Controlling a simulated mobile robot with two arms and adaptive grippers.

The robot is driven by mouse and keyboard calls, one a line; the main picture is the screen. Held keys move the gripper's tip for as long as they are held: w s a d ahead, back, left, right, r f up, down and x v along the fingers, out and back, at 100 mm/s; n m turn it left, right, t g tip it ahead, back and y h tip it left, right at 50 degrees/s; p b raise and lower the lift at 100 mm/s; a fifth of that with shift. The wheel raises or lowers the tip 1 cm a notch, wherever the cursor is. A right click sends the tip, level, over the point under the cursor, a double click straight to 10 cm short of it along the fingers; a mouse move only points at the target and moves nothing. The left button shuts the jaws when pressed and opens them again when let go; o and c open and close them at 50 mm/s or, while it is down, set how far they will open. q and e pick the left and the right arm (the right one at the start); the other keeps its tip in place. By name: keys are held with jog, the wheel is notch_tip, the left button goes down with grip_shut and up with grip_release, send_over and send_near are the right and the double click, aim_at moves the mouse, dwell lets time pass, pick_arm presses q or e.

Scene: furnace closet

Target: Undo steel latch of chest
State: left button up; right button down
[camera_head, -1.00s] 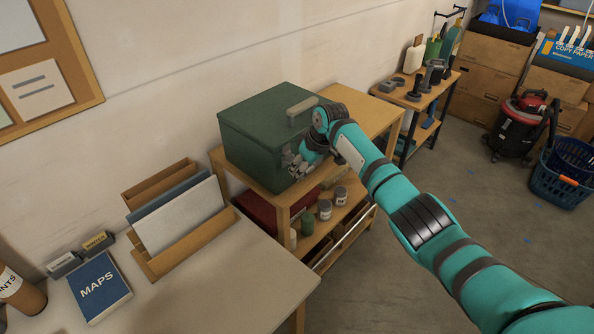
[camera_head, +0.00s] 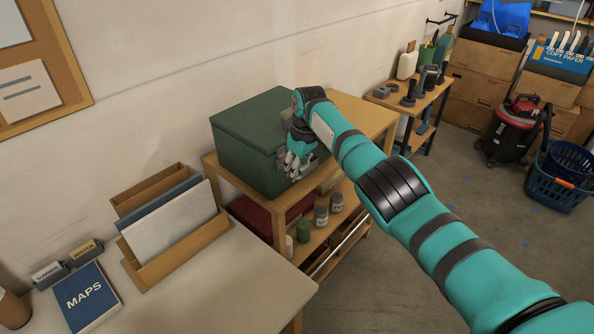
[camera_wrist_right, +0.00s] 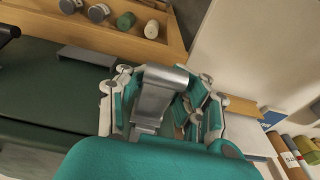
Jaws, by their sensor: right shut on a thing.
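The dark green chest (camera_head: 240,150) stands on a wooden shelf unit against the wall, with its lid down. It also fills the left of the right wrist view (camera_wrist_right: 45,95). My right gripper (camera_head: 294,166) is at the chest's front face. In the right wrist view its fingers (camera_wrist_right: 160,108) are shut around the steel latch (camera_wrist_right: 162,82), a broad grey metal piece between them. The hand and arm hide the latch in the head view. My left gripper is not in view.
Several jars (camera_head: 321,215) stand on the shelf below the chest. A desk (camera_head: 215,285) with a file holder (camera_head: 185,245) and a maps book (camera_head: 85,298) is in front at left. A red vacuum (camera_head: 515,130) and blue basket (camera_head: 560,178) stand at right on open floor.

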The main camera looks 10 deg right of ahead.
aim_at(305, 166)
jog(key=shift+w+d+r, duration=0.15)
jog(key=shift+w+r, duration=0.15)
jog(key=shift+r, duration=0.3)
jog(key=c, duration=1.5)
grip_release()
jog(key=o, duration=0.7)
jog(key=shift+s+d+r, duration=0.1)
jog(key=shift+s+r, duration=0.05)
jog(key=shift+s, duration=0.15)
jog(key=shift+o, duration=0.9)
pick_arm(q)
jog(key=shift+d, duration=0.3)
pick_arm(e)
jog(key=shift+f, duration=0.25)
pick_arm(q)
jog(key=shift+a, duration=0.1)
pick_arm(e)
jog(key=shift+r, duration=0.2)
notch_tip(305, 166, up, 12)
jog(key=s+d, duration=0.1)
jog(key=shift+s+f, duration=0.25)
